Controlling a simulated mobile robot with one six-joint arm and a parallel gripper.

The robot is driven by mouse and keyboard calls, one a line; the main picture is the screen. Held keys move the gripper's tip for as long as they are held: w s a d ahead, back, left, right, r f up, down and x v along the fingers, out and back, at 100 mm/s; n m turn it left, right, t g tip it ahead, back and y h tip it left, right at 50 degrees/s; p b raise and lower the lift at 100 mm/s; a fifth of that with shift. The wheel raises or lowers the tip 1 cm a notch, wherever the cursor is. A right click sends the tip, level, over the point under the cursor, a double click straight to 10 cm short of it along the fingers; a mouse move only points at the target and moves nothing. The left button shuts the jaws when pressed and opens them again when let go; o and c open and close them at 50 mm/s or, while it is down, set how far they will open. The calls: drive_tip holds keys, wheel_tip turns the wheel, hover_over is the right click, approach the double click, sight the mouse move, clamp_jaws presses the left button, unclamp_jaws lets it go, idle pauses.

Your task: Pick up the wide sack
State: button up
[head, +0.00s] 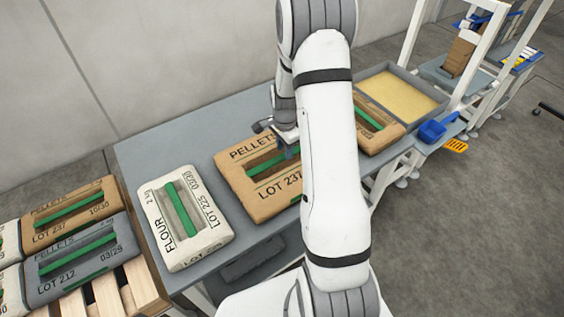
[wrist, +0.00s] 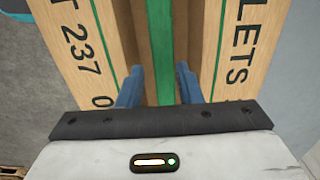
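The wide sack (head: 235,186) is a broad tan sack marked PELLETS LOT 237, lying flat on the grey table, with a green bar handle in a recess across its middle. My arm hides its right part. The green handle (wrist: 160,40) runs up the middle of the wrist view, between the two lettered halves of the sack. My gripper (wrist: 160,76) is open over the recess, its blue fingers on either side of the handle; whether they touch it cannot be told. In the head view my gripper (head: 284,150) is over the sack's far part.
A white FLOUR sack (head: 199,238) lies left of the wide sack, with a narrow gap. Another tan sack (head: 386,139) lies to the right, partly behind my arm. A shallow tray (head: 437,103) stands at the far right. Stacked sacks (head: 82,262) rest on a wooden pallet (head: 143,287) at left.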

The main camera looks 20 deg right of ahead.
drive_tip(key=f, duration=0.2)
drive_tip(key=f+p, duration=0.1)
drive_tip(key=f, duration=0.2)
drive_tip(key=shift+w+d, duration=0.15)
drive_tip(key=shift+d, duration=0.05)
clamp_jaws()
idle(1.1)
drive_tip(key=shift+w+r, duration=0.1)
drive_tip(key=shift+r, duration=0.15)
